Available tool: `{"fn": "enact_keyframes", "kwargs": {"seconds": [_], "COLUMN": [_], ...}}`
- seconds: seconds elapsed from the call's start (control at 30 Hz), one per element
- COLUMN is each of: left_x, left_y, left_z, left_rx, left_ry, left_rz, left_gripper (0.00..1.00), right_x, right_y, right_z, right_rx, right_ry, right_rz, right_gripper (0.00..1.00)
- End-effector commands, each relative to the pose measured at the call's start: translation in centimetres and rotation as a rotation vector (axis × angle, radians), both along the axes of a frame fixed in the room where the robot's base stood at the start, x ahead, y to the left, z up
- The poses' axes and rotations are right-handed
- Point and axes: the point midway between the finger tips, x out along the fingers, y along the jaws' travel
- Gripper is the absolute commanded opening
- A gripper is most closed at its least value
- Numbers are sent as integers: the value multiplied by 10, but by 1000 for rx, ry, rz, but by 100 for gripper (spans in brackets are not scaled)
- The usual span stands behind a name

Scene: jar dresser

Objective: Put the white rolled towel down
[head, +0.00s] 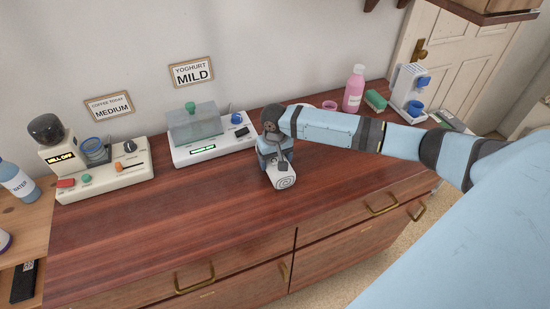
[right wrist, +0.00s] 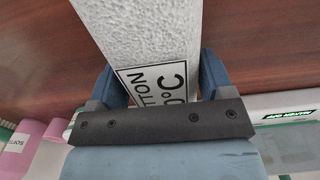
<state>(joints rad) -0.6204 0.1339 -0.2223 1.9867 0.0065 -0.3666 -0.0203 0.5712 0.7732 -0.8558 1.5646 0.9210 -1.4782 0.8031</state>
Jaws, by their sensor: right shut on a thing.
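The white rolled towel (head: 284,181) shows its spiral end in the head view, at the dresser top (head: 190,225) near its middle. My right gripper (head: 275,158) is shut on it from above. In the right wrist view the towel (right wrist: 145,35) lies between the two blue fingers, with a printed label on its near part. The towel is over the wooden top; I cannot tell whether it touches it. My left gripper is not in view.
A yoghurt maker (head: 205,140) stands close to the left of the gripper, and a coffee machine (head: 100,165) further left. The front middle of the top is clear.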

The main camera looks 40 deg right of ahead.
Motion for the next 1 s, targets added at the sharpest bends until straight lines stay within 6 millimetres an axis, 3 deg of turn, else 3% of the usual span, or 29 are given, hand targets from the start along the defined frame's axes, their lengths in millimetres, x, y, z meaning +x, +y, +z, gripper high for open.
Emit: {"fn": "enact_keyframes", "kwargs": {"seconds": [0.27,0.3,0.4,0.73,0.87,1.0], "left_x": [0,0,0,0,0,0], "left_y": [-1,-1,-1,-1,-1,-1], "left_z": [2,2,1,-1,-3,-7], "left_rx": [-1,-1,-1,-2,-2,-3], "left_ry": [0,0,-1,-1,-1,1], "left_rz": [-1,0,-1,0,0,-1], "left_gripper": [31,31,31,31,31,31], "right_x": [0,0,0,0,0,1], "right_y": [0,0,0,0,0,0], "right_z": [-1,-2,-2,2,18,48], "right_rx": [1,0,0,0,1,0], "right_ry": [-1,-1,-1,-1,-2,-4], "right_rz": [0,0,0,0,0,0], "right_gripper": [46,77,100,100,100,100]}}
